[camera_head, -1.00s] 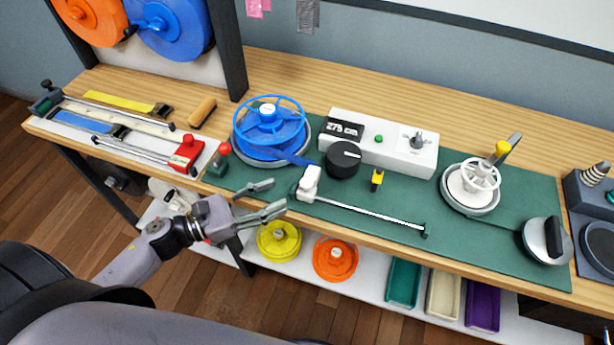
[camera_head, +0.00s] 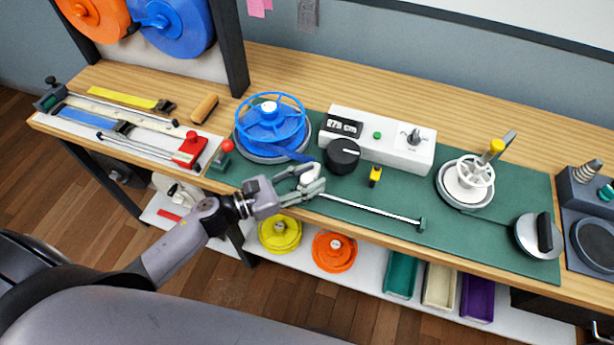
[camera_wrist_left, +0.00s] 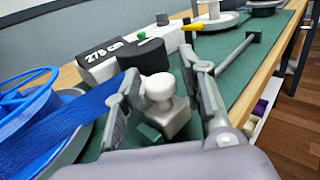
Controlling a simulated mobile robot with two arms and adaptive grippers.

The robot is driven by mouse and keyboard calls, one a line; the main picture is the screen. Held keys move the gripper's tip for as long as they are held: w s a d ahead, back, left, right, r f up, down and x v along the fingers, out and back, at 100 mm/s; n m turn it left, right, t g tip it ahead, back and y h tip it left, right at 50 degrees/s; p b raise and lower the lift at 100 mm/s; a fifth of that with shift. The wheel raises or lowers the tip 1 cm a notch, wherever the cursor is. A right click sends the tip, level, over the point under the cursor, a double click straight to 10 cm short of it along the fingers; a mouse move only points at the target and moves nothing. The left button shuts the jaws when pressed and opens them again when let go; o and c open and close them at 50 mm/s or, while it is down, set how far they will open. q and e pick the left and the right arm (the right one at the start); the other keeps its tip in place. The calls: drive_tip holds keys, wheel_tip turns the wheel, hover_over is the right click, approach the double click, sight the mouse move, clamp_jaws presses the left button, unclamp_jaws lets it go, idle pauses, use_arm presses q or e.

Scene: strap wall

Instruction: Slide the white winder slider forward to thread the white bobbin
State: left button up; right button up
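The white winder slider (camera_head: 309,174) is at the left end of its thin metal rail (camera_head: 370,208) on the green mat. My left gripper (camera_head: 312,181) has its two fingers on either side of the slider. In the left wrist view the slider's round knob (camera_wrist_left: 160,87) stands between the spread fingers (camera_wrist_left: 165,95), with a gap visible beside it. The white bobbin (camera_head: 470,178) sits on a round base at the right of the mat. A blue strap reel (camera_head: 270,128) stands at the left. My right gripper is not in view.
A white counter box (camera_head: 378,138) reading 275 cm, a black knob (camera_head: 342,156) and a yellow-black piece (camera_head: 375,175) stand behind the rail. A round metal disc (camera_head: 538,236) is at the right. Reels and bins sit on the shelf below.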

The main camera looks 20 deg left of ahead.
use_arm(q)
clamp_jaws()
idle(0.6)
